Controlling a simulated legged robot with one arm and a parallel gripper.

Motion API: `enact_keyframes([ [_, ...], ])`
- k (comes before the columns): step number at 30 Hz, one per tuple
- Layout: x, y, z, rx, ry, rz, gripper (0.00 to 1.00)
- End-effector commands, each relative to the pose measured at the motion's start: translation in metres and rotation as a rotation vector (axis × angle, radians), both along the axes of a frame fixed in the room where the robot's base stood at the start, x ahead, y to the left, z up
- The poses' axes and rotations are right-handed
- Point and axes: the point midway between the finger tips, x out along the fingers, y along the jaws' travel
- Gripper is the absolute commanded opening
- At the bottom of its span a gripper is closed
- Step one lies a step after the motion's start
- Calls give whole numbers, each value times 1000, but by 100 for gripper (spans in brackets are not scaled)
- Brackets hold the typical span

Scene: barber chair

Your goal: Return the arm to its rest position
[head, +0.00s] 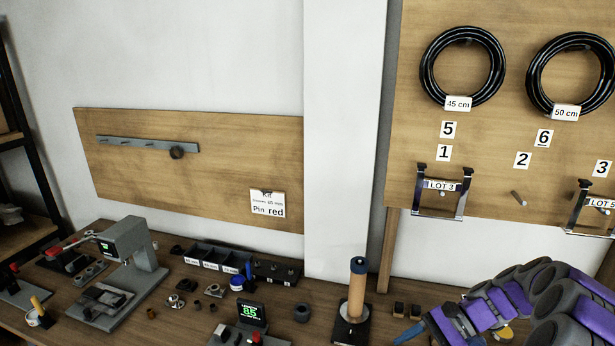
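My arm (510,300), with purple and dark grey segments, is folded in at the lower right of the head view. It reaches left over the front of the workbench (185,310). Its left end lies near the bottom edge of the picture, and I cannot make out the fingers of my gripper there. A blue, pointed piece (408,333) shows just left of that end. I cannot tell whether it is part of my gripper, a held tool or something on the bench.
A post with a tan cylinder (357,288) stands left of my arm. Two small dark blocks (407,310) lie between them. A grey press (135,260), bins (215,257) and a green display (250,314) are further left. A board with cable coils (462,68) hangs behind.

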Motion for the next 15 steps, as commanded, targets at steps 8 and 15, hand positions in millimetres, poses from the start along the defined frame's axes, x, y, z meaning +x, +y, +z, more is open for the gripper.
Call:
enact_keyframes([
  [8, -49, 69, 50, -132, -127, 257, 53],
  [15, -105, 106, 73, -265, -228, 465, 53],
])
